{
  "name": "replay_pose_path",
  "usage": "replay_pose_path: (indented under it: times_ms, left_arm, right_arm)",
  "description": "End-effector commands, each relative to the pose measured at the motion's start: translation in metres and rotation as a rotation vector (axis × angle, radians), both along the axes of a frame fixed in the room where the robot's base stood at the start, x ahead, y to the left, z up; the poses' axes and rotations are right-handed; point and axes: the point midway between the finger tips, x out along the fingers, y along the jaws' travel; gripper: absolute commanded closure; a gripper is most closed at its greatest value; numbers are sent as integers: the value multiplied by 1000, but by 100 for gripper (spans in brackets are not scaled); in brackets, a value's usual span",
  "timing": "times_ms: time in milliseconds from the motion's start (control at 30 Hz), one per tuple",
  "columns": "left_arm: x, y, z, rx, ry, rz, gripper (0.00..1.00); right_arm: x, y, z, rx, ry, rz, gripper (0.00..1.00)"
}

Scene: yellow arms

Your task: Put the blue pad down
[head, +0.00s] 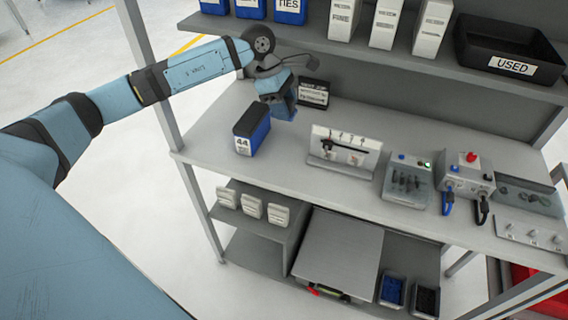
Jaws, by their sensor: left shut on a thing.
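My left arm, light blue in the head view, reaches in from the left over the workbench. My left gripper (280,92) is over the back left part of the bench top and is shut. A darker blue piece, which looks like the blue pad (284,105), is at its fingers. The fingertips and the pad's outline are small and partly hidden, and I cannot tell whether the pad touches the bench. My right gripper is not in view.
A blue box (252,131) marked 44 stands on the grey bench top (210,140) just in front of the gripper. A small black sign (313,93) stands behind right. A white tool panel (344,152) and control boxes (408,180) stand further right. The upper shelf (400,62) overhangs behind.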

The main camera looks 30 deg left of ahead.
Motion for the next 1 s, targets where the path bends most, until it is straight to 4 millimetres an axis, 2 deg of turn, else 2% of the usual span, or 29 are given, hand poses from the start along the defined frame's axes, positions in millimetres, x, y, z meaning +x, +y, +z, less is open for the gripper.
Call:
replay_pose_path:
  times_ms: [500,633,867,1000]
  left_arm:
    - [-1,-1,-126,-1,4,0,72]
    - [-1,-1,-145,-1,2,0,72]
    - [-1,-1,-162,0,1,-1,72]
    - [-1,-1,-184,-1,2,0,72]
  right_arm:
    - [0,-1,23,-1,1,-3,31]
    - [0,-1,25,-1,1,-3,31]
    - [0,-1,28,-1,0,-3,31]
    - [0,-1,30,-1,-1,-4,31]
